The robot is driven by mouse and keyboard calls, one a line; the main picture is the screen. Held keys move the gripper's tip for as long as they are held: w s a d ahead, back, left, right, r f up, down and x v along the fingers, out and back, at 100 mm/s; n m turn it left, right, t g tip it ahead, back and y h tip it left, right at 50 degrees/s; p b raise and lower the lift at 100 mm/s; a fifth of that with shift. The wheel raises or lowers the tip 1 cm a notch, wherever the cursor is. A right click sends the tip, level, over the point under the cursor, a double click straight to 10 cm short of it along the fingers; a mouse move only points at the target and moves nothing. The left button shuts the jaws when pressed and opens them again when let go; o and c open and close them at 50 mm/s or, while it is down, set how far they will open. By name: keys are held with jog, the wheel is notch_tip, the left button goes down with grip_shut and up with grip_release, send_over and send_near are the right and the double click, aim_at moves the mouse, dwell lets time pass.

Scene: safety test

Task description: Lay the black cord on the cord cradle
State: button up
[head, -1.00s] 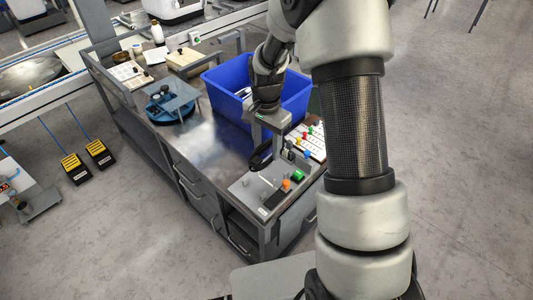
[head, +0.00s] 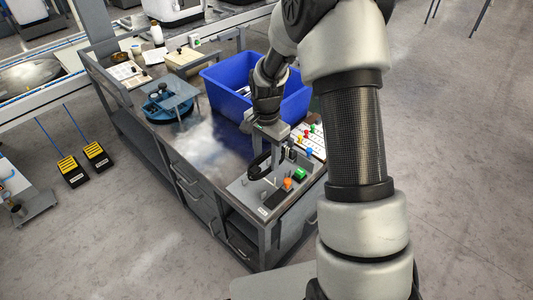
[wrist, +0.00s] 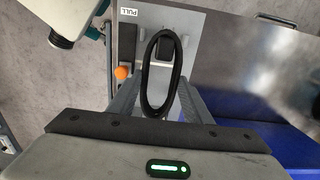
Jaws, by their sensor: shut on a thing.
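My gripper (head: 273,153) is shut on the black cord (head: 257,166) above the grey panel at the near end of the bench. In the wrist view the black cord (wrist: 178,62) is a long closed loop between the two fingers of my gripper (wrist: 158,85). It hangs over the panel, and I cannot tell whether it touches it. The grey panel (head: 242,187) bears short upright posts, an orange knob (head: 288,183) and a green button (head: 300,174). I cannot tell for sure which part is the cord cradle; the hand and cord hide some of the panel.
A blue bin (head: 217,88) stands just behind my gripper. A white board with coloured pegs (head: 314,144) lies to the right. A blue round tray (head: 157,107) under a small stand is farther left. The shiny bench top (head: 200,145) between is clear.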

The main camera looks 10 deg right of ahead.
jog(key=shift+f+b, duration=1.9)
jog(key=shift+f, duration=1.15)
jog(key=o, duration=1.2)
jog(key=shift+o, duration=0.2)
jog(key=shift+r, duration=0.1)
